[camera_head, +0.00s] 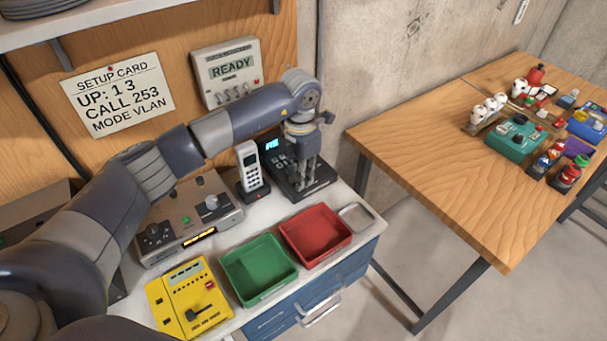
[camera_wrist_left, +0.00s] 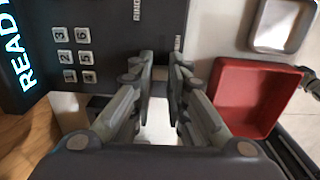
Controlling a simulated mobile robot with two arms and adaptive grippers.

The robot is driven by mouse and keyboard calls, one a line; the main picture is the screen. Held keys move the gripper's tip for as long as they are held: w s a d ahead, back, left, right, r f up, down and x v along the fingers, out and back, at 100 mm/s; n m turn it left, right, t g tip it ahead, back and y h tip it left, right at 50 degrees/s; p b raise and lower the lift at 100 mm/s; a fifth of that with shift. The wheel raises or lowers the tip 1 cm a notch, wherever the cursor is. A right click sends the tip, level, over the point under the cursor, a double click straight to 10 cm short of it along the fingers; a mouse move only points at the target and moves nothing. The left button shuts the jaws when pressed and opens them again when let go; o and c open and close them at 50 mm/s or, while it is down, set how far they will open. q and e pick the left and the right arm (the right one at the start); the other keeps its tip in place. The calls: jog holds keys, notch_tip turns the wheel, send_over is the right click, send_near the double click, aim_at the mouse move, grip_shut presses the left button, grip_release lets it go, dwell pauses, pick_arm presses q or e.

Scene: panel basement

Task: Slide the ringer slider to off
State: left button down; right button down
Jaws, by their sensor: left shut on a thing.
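The black desk phone (camera_head: 318,184) with a lit screen stands at the back right of the bench. In the left wrist view the phone (camera_wrist_left: 110,18) shows its number keys, a bright "READY" screen and a partly visible label starting "RING". My left gripper (camera_head: 303,182) points down onto the right part of the phone. In the left wrist view its fingers (camera_wrist_left: 160,78) come down beside the "RING" label with a narrow gap between them. It is shut on the ringer slider, which the fingers hide. The slider's position cannot be seen.
A cordless handset (camera_head: 250,168) stands close left of the phone. A red tray (camera_head: 345,243), a green tray (camera_head: 262,296) and a small metal dish (camera_head: 357,217) lie in front. A grey control box (camera_head: 180,228) and a yellow device (camera_head: 164,308) are to the left.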

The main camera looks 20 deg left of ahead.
aim_at(294, 187)
pick_arm(q)
jog(key=shift+s+a, duration=0.6)
jog(key=shift+s, duration=0.15)
jog(key=c, duration=1.6)
grip_release()
jog(key=shift+w+d, duration=0.1)
jog(key=shift+w, duration=0.05)
jog(key=shift+o, duration=0.2)
jog(key=shift+r, duration=0.1)
jog(key=shift+r, duration=0.2)
notch_tip(294, 187, up, 12)
jog(key=shift+f, duration=0.25)
